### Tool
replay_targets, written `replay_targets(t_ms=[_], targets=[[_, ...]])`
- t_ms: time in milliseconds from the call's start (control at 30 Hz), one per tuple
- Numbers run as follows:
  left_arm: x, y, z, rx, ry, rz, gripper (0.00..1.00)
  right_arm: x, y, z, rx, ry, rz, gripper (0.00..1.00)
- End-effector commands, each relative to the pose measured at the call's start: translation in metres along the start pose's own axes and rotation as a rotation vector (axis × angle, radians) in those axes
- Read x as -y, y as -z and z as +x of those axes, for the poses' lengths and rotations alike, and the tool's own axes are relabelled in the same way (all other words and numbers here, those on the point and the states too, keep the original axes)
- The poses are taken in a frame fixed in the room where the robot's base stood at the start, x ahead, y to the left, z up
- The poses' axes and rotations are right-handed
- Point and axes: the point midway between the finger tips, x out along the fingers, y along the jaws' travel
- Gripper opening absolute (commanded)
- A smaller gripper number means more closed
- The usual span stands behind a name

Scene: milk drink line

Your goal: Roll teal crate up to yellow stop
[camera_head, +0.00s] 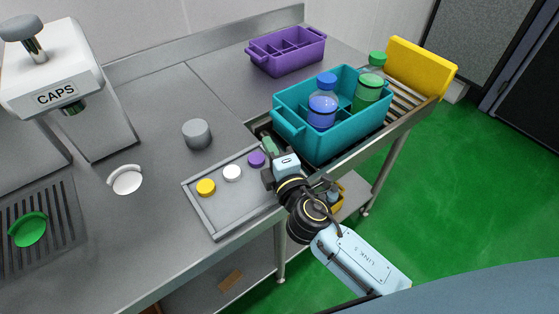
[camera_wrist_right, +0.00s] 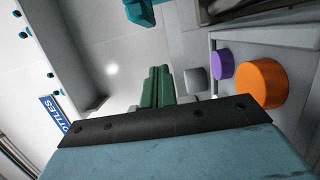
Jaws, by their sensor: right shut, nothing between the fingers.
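The teal crate (camera_head: 318,142) sits on the roller track (camera_head: 408,100) and holds a blue-capped bottle (camera_head: 322,108) and a green-capped bottle (camera_head: 367,94). The yellow stop (camera_head: 424,70) stands at the track's far right end. Bare rollers show between crate and stop, so they are apart. My right gripper (camera_head: 269,145) is at the crate's near left end, with its green fingers shut and empty. The fingers also show closed together in the right wrist view (camera_wrist_right: 156,87). A teal piece (camera_wrist_right: 140,11) is at that view's top edge. I cannot tell whether the fingers touch the crate. My left gripper is out of view.
A grey tray (camera_head: 215,225) with yellow, white and purple discs lies by my right gripper. A grey cylinder (camera_head: 197,134) stands behind it. A purple divided crate (camera_head: 287,51) sits at the back. The CAPS dispenser (camera_head: 55,75) is at the left.

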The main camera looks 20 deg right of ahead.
Motion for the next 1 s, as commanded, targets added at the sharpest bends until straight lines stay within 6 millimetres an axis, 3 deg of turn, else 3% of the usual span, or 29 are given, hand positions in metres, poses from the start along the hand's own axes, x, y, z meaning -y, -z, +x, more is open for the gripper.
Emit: replay_targets(t_ms=[33, 300, 800, 867, 1000], targets=[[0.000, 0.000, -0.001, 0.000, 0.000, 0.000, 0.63, -0.002, 0.000, 0.010, 0.000, -0.002, -0.001, 0.00], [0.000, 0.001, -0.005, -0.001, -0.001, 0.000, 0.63, 0.000, -0.034, 0.016, 0.000, 0.001, -0.001, 0.00], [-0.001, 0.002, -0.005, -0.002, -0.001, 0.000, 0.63, 0.001, -0.043, 0.018, 0.002, 0.001, 0.000, 0.00], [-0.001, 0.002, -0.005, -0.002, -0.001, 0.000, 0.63, 0.001, -0.050, 0.020, 0.002, 0.001, -0.002, 0.00], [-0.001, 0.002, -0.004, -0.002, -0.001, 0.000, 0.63, 0.001, -0.086, 0.029, 0.006, 0.001, -0.005, 0.00]])
